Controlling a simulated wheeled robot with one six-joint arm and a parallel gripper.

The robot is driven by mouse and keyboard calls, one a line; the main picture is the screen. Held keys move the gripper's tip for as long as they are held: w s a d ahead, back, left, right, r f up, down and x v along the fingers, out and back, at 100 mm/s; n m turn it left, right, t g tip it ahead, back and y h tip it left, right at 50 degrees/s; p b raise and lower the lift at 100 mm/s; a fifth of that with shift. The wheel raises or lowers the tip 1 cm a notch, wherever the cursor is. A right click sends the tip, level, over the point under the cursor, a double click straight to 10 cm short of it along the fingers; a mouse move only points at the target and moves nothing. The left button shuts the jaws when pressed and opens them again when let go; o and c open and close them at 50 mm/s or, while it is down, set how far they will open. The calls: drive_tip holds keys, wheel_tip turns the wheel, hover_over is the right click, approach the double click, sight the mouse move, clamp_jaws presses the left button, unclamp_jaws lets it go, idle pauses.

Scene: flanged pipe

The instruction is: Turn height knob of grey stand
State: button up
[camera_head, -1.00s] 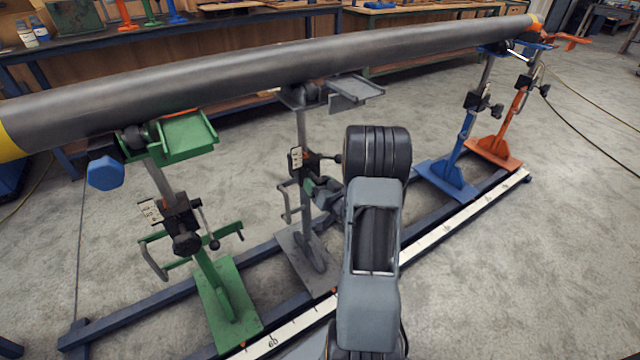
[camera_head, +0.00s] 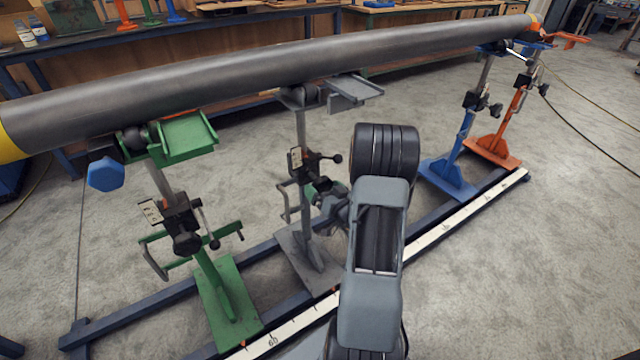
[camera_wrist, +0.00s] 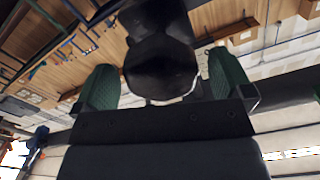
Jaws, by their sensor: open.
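The grey stand (camera_head: 301,130) stands second from the left under the long pipe (camera_head: 250,75), with a black clamp block (camera_head: 297,160) on its post. My gripper (camera_head: 322,188) is at the post just below that block and partly hidden by my own arm. In the wrist view my gripper (camera_wrist: 160,64) is open, with one green finger on each side of a black knob (camera_wrist: 160,68). The knob sits between the fingers with some gap visible; contact is not clear. In the head view the knob is mostly hidden by my gripper.
A small lever (camera_head: 337,158) sticks out right of the clamp block. The green stand (camera_head: 225,300) is to the left; the blue (camera_head: 448,172) and orange (camera_head: 498,148) stands are to the right. A white scale rail (camera_head: 450,228) runs along the floor frame.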

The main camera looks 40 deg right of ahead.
drive_tip(key=s+p, duration=0.1)
drive_tip(key=s, duration=1)
drive_tip(key=shift+a, duration=0.35)
drive_tip(key=shift+w, duration=0.1)
drive_tip(key=w+a+r+n+g+h+p, duration=0.1)
drive_tip(key=w+a+r+g+p, duration=0.15)
drive_tip(key=r+p, duration=0.45)
drive_tip(key=w+a+r+n+g+h+p, duration=0.1)
drive_tip(key=w+a+r+g+p, duration=0.15)
drive_tip(key=r+p, duration=0.45)
drive_tip(key=w+a+r+n+g+p, duration=0.1)
drive_tip(key=a+r+g+p, duration=0.2)
drive_tip(key=r, duration=0.7)
drive_tip(key=s+a+r+g+y+p, duration=0.1)
drive_tip(key=s+a+r+g+p, duration=0.2)
drive_tip(key=s+a+r+p, duration=0.3)
drive_tip(key=s+a+r+n+g+y+p, duration=0.1)
drive_tip(key=s+a+r+g+y+p, duration=0.1)
drive_tip(key=s+a+r+p, duration=0.4)
wheel_tip(320, 180, up, 6)
drive_tip(key=a+g, duration=0.1)
drive_tip(key=a, duration=0.2)
drive_tip(key=shift+f, duration=0.25)
drive_tip(key=shift+d, duration=0.1)
drive_tip(key=shift+c, duration=0.4)
